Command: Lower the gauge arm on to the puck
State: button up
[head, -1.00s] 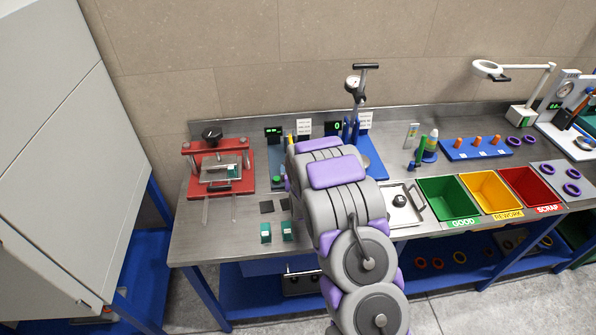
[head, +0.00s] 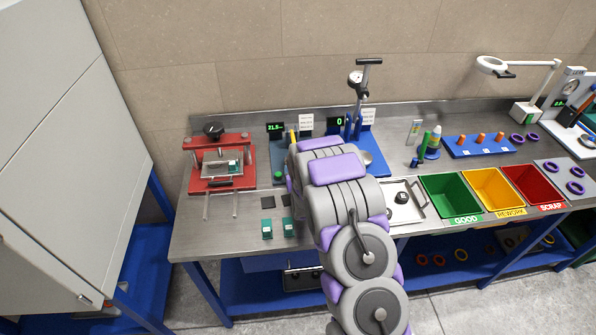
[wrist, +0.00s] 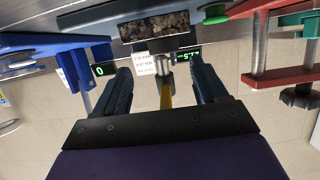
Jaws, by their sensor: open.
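In the wrist view my gripper (wrist: 161,67) is open, with one dark jaw on each side of a metal spindle (wrist: 166,66) and a yellow bar (wrist: 165,95). I cannot tell whether either jaw touches them. The wrist picture looks upside down. The blue-grey gauge stand (head: 262,151) is behind my arm in the head view, with a lit display (head: 277,128), a yellow piece (head: 293,137) and a green knob (head: 279,175). A dark speckled block (wrist: 155,25) lies beyond the spindle in the wrist view. I cannot make out the puck for certain. My arm hides the gripper in the head view.
A red press (head: 222,165) stands left of the gauge. A blue stand (head: 380,160) with a tall lever stands to the right. Small green blocks (head: 267,229) and dark squares lie near the front edge. Green, yellow and red bins (head: 453,192) are further right.

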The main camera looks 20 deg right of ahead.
jog(key=o, duration=0.5)
jog(key=shift+s, duration=0.1)
jog(key=p+v, duration=0.3)
jog(key=v, duration=0.8)
jog(key=shift+s+a+r, duration=0.15)
jog(key=shift+s+r, duration=0.15)
jog(key=shift+p, duration=0.65)
jog(key=shift+p+v, duration=2.65)
jog(key=shift+p, duration=2.75)
jog(key=shift+f, duration=0.1)
